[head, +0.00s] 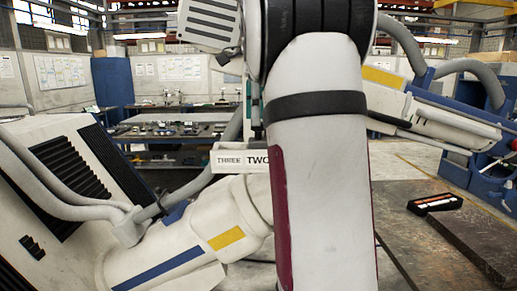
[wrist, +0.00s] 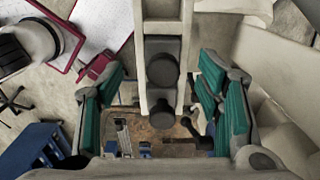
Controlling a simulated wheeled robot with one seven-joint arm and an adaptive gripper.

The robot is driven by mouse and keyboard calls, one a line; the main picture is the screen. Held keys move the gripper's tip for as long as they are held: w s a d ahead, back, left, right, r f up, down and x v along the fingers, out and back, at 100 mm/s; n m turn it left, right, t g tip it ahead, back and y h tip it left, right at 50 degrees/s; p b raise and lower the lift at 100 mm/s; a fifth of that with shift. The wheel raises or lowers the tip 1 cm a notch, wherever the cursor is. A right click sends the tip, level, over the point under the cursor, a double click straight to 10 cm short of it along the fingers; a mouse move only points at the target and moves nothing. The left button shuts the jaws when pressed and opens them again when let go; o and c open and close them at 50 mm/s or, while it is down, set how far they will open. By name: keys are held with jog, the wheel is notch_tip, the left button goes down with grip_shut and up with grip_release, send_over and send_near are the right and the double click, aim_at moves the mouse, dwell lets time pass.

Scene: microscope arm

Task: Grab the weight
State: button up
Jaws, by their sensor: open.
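In the wrist view, two dark round cylinders, the upper one (wrist: 162,70) and the lower one (wrist: 163,113), sit one above the other in a pale upright frame (wrist: 142,45). They are the likeliest weight, but I cannot tell for certain. My gripper (wrist: 163,78) is open, with a teal-padded finger on each side of the frame and gaps between. Neither finger visibly touches it. In the head view my own arm hides most of the gripper and whatever is at it; a pale holder labelled THREE and TWO (head: 240,160) shows beside my arm.
A dark table (head: 450,225) at the right holds a black case with orange and white parts (head: 435,203). A large white and blue machine arm (head: 440,115) stands behind it. Workbenches (head: 175,132) with small items stand at the back left.

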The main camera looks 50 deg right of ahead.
jog(key=shift+s+d+f+p, duration=0.15)
jog(key=shift+f+p, duration=0.35)
jog(key=shift+f, duration=0.85)
jog(key=shift+d+f+p, duration=0.2)
jog(key=shift+f+p, duration=0.3)
jog(key=shift+f, duration=0.85)
jog(key=shift+r, duration=0.1)
grip_shut()
